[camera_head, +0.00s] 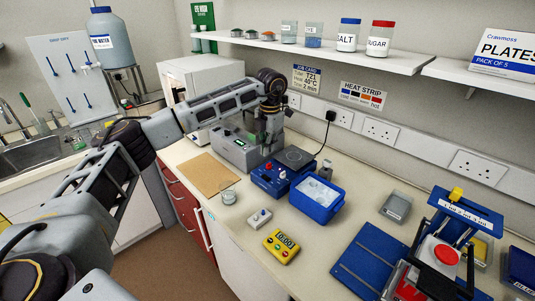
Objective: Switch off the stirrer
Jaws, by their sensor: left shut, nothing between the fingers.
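The stirrer looks to be the blue unit (268,181) with a dark round plate on top, in the middle of the bench. Small red and light controls show on its front panel. My left gripper (266,152) reaches in from the left and points down just above and behind that panel. It is shut and empty. Its fingertips are small here, and I cannot tell whether they touch the unit. The gripper stands in front of part of a grey device (233,150) with a green display. My right gripper is not in view.
A blue tub (318,198) stands close to the right of the stirrer. A glass beaker (229,195), a small white knob box (259,218) and a yellow timer (281,246) stand in front. A shelf (330,53) with jars runs above. Blue equipment (460,215) fills the right.

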